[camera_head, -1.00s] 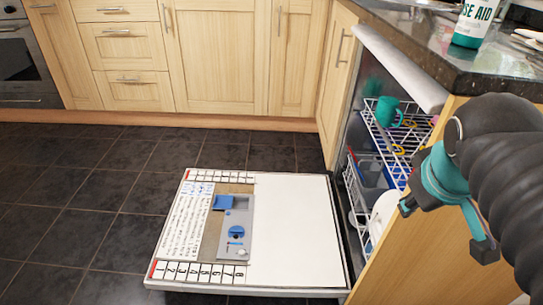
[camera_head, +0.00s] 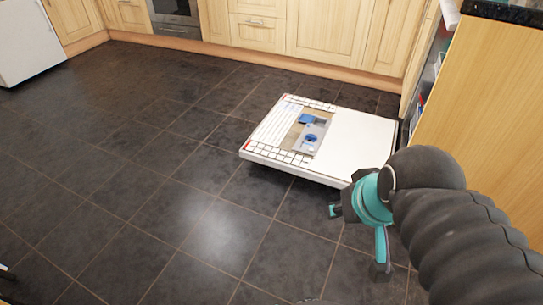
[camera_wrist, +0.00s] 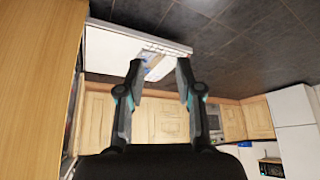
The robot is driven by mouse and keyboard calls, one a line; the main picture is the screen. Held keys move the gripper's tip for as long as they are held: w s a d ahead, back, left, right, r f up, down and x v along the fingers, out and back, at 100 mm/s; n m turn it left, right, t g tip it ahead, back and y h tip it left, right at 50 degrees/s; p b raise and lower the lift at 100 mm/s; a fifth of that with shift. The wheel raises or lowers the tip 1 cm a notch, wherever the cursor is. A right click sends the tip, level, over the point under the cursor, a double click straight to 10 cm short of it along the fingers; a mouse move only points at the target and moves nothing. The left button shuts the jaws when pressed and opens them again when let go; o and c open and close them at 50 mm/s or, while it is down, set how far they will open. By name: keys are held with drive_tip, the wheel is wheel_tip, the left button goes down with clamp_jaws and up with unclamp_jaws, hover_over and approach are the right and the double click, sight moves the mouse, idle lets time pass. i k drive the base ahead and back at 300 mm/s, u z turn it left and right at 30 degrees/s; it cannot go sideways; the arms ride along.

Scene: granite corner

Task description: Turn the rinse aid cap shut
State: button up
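The rinse aid cap (camera_head: 311,138) is a small blue round part on the grey dispenser panel (camera_head: 322,128). The panel is set in the inner face of the open dishwasher door (camera_head: 359,136), which lies flat low over the floor. A blue flap (camera_head: 305,119) is beside the cap. How far the cap is turned is too small to tell. My gripper (camera_head: 356,234) is in front of the door's near edge, apart from the cap. In the wrist view my gripper (camera_wrist: 158,75) has its two fingers spread, with nothing between them; the door (camera_wrist: 110,50) shows upside down beyond.
Wooden cabinets (camera_head: 330,30) line the back, with an oven (camera_head: 175,12) at the left. A wooden end panel (camera_head: 480,100) stands to the right of the door. The dark tiled floor (camera_head: 170,220) is clear at left and in front.

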sight(313, 137)
drive_tip(key=u, duration=0.15)
drive_tip(key=i, duration=1.25)
drive_tip(key=z, duration=1.1)
drive_tip(key=i, duration=0.4)
drive_tip(key=z, duration=0.5)
